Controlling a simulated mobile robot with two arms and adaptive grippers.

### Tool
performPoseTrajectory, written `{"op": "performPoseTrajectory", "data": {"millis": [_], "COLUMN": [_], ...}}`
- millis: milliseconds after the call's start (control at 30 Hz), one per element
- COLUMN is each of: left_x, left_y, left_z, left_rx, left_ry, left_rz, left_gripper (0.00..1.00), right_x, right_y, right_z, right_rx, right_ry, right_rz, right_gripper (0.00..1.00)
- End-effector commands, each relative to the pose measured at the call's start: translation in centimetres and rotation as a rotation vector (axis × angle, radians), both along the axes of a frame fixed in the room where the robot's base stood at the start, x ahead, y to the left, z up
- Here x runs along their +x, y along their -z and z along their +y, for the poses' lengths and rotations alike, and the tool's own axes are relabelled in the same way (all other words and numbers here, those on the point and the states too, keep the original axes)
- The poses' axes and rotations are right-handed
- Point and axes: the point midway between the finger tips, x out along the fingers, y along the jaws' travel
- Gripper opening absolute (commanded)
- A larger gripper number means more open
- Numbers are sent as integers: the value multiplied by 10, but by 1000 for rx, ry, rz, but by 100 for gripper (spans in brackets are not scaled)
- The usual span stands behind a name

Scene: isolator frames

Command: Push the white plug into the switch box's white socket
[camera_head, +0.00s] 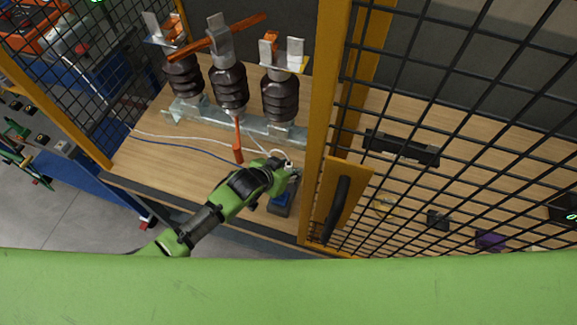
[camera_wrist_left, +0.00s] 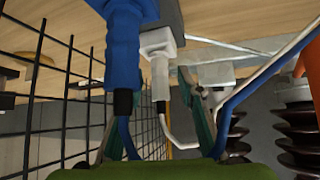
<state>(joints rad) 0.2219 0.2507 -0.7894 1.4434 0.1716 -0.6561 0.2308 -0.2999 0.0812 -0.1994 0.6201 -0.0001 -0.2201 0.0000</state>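The switch box (camera_head: 284,206) is a small dark box near the table's front edge, beside the yellow post. Its grey body (camera_wrist_left: 172,14) shows at the top of the left wrist view. A blue plug (camera_wrist_left: 124,45) with a blue cable is on the box. The white plug (camera_wrist_left: 160,72), with a black sleeve and white cable, is beside it, lined up with the white socket (camera_wrist_left: 158,40). How deep it sits I cannot tell. My left gripper (camera_wrist_left: 152,92) has its fingers apart, either side of the white plug, with visible gap. My right gripper is not in view.
Several dark ribbed insulators (camera_head: 228,88) stand on a metal rail behind the box. A yellow post (camera_head: 322,110) and black mesh (camera_head: 440,120) close off the right. White and blue cables cross the wooden table (camera_head: 150,165). An orange handle (camera_head: 238,142) hangs left of my gripper.

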Motion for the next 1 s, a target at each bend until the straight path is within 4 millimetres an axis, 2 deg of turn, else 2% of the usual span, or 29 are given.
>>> {"op": "performPoseTrajectory", "data": {"millis": [267,433,1000], "left_x": [-1,-7,-62], "left_y": [0,-7,-73], "left_z": [0,4,40], "left_rx": [1,-1,-1], "left_ry": [0,1,1], "left_rz": [1,0,0], "left_gripper": [34,34,34], "right_x": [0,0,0], "right_y": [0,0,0], "right_z": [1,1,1], "right_rx": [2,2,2], "right_ry": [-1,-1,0], "right_rz": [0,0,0], "right_gripper": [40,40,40]}}
